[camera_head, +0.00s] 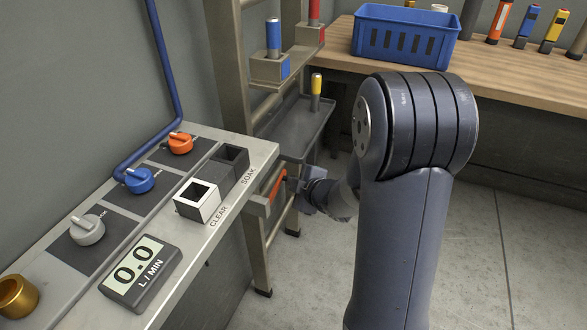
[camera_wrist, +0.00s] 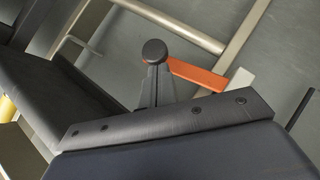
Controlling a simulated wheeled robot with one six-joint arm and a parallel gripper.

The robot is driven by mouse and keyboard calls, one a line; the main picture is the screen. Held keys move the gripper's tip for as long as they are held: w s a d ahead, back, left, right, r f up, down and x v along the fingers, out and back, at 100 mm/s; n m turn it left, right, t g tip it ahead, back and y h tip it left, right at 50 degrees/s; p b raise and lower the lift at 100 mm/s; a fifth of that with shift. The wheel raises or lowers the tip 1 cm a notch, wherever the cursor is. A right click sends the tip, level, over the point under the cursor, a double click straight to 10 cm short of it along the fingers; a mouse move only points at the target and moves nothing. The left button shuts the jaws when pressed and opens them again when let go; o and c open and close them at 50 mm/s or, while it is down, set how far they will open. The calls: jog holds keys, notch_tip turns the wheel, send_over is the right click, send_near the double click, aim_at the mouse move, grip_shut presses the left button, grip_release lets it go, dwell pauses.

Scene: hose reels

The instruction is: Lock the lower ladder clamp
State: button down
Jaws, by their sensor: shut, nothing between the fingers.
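The lower ladder clamp shows as an orange lever (camera_head: 277,187) beside the ladder's lower part in the head view. In the wrist view the orange lever (camera_wrist: 200,77) slants down to the right from near a dark round knob (camera_wrist: 154,52). My gripper (camera_head: 298,186) is right beside the lever in the head view, partly behind my arm. In the wrist view my shut gripper (camera_wrist: 154,80) points up at the knob, with nothing held between its fingers. I cannot tell whether the fingertips touch the knob or lever.
A grey tray (camera_head: 297,125) holding a yellow-topped tool is close above my gripper. A blue crate (camera_head: 405,38) stands on the wooden workbench (camera_head: 500,75). Open floor (camera_head: 490,230) lies to the right.

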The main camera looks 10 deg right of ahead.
jog(key=shift+w+d+f+p, duration=0.15)
jog(key=shift+w+f+p, duration=0.15)
jog(key=shift+f, duration=0.4)
dwell(0.4)
jog(key=p+v, duration=0.3)
jog(key=v, duration=0.8)
jog(key=shift+w, duration=0.15)
